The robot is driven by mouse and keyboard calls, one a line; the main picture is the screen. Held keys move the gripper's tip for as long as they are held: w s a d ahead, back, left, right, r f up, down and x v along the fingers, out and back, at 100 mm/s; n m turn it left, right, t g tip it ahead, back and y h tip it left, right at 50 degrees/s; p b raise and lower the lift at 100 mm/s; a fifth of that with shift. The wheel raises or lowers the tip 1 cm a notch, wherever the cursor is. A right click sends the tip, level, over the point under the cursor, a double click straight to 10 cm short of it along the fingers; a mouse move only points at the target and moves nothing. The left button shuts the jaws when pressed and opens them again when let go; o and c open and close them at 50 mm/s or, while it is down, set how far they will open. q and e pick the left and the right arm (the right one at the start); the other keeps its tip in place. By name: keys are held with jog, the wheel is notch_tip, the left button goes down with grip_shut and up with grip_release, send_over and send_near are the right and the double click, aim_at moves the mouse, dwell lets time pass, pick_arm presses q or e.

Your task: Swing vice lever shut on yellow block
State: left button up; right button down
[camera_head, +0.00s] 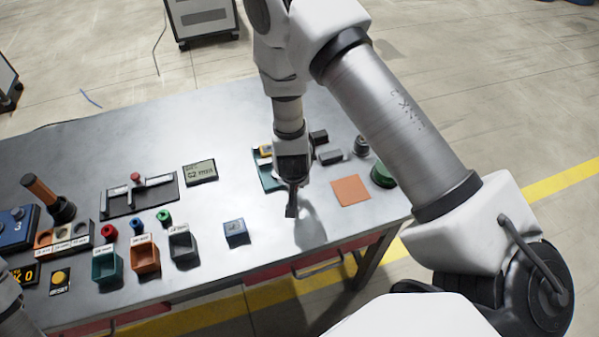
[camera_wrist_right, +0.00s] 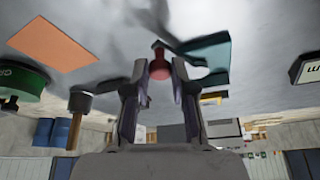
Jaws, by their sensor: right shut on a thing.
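The teal vice (camera_head: 268,180) stands on the table and is partly hidden behind my right gripper. A small yellow block (camera_head: 265,150) shows at its far end. In the right wrist view the teal part (camera_wrist_right: 207,56) is to the right of the fingers, with a yellow piece (camera_wrist_right: 212,99) below it. My right gripper (camera_head: 291,212) points down at the near side of the vice. In the wrist view its fingers are shut on the red lever knob (camera_wrist_right: 159,66). The lever's arm and the vice jaws are not clear. My left gripper is out of view.
An orange square mat (camera_head: 351,190) and a green round item (camera_head: 383,175) lie to the right. Dark grey blocks (camera_head: 330,157) stand behind. A small blue-grey box (camera_head: 236,232) and open bins (camera_head: 145,258) are to the left. The table's front edge is close.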

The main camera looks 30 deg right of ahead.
jog(key=shift+a+m+g+p, duration=0.3)
jog(key=shift+a+m+p, duration=0.2)
jog(key=shift+m, duration=0.2)
jog(key=c, duration=1)
grip_release()
jog(key=shift+a, duration=0.1)
jog(key=v, duration=1.1)
jog(key=shift+s+a+r, duration=0.15)
jog(key=shift+a+r, duration=0.15)
jog(key=shift+a, duration=0.05)
